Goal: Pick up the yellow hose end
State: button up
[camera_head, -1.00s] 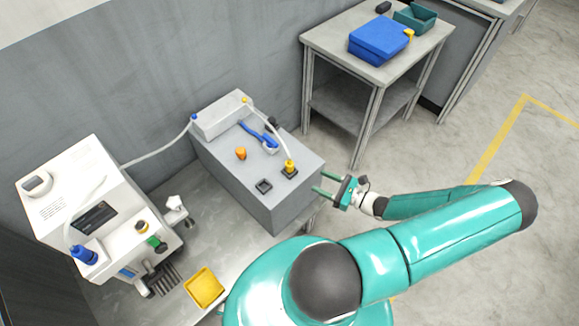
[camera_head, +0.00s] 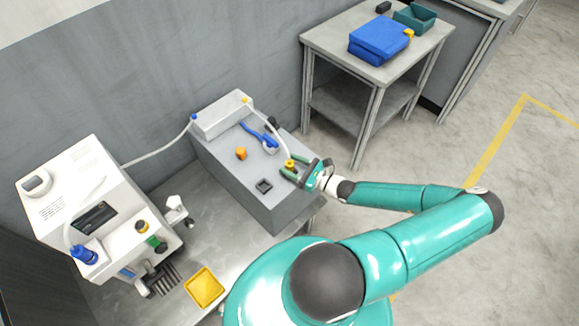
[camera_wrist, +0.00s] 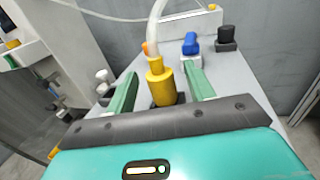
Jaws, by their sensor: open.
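The yellow hose end (camera_wrist: 160,85) stands upright on the grey box in the wrist view, with a pale hose running up from its top. In the head view the yellow hose end (camera_head: 289,163) is near the box's right edge, partly covered by my gripper. My gripper (camera_head: 287,173) is open. In the wrist view its two green fingers (camera_wrist: 160,83) lie left and right of the yellow hose end, with a gap visible on each side. The base of the hose end is partly hidden behind the gripper's dark bar.
The grey box (camera_head: 235,180) also carries an orange piece (camera_head: 241,153), a blue tool (camera_head: 262,137) and a black square socket (camera_head: 264,186). A white machine (camera_head: 85,200) and a yellow tray (camera_head: 204,287) are at left. A blue case (camera_head: 379,40) lies on the back table.

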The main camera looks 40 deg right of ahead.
jog(key=shift+w+a, duration=0.15)
jog(key=shift+w, duration=0.45)
jog(key=c, duration=1.1)
